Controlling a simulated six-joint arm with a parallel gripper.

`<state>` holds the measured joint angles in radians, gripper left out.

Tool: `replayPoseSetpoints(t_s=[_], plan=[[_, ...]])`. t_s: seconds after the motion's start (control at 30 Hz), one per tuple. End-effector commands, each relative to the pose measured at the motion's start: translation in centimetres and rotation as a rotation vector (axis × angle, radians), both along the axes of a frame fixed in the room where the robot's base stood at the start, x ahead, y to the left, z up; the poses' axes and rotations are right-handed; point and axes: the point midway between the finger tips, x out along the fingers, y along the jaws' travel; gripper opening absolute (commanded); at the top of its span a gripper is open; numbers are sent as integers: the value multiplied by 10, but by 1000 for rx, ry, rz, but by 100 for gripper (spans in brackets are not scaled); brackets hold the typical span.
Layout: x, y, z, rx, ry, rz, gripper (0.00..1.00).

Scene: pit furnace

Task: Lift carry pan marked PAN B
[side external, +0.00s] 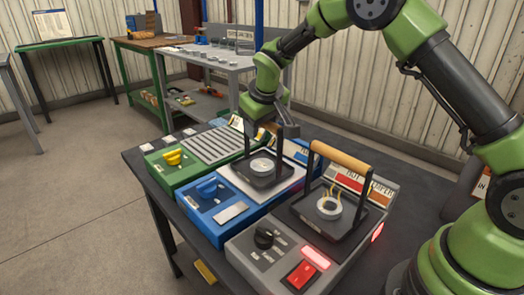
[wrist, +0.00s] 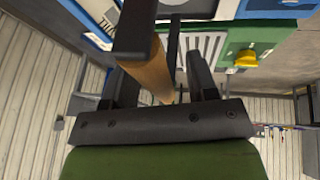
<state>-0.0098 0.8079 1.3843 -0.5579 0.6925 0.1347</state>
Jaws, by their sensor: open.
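A black carry pan (side external: 258,182) with a pale round piece in it sits on the blue station (side external: 217,207) in the side view. My gripper (side external: 268,128) is low over this pan, at the top of its frame. In the wrist view, a wooden handle (wrist: 152,72) on a black bracket (wrist: 136,32) runs between the two fingers of my gripper (wrist: 160,78), which stand apart. A second black pan (side external: 337,241) with a wooden handle (side external: 341,156) and a ring inside sits on the grey station. No PAN B marking is legible on either pan.
The grey station (side external: 262,256) has a black knob, a red switch and glowing red lights. A green station (side external: 176,174) with a slatted rack and yellow knob stands at the left. All three stand on a dark table (side external: 146,176). Workbenches stand behind.

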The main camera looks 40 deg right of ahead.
Motion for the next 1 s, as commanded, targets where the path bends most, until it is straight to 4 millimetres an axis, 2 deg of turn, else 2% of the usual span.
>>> replayPoseSetpoints(t_s=[0.47,0.7,1.0], plan=[[0,0,-4,0,1,1,53],[0,0,-3,0,1,0,0],[0,0,-2,0,-3,1,0]])
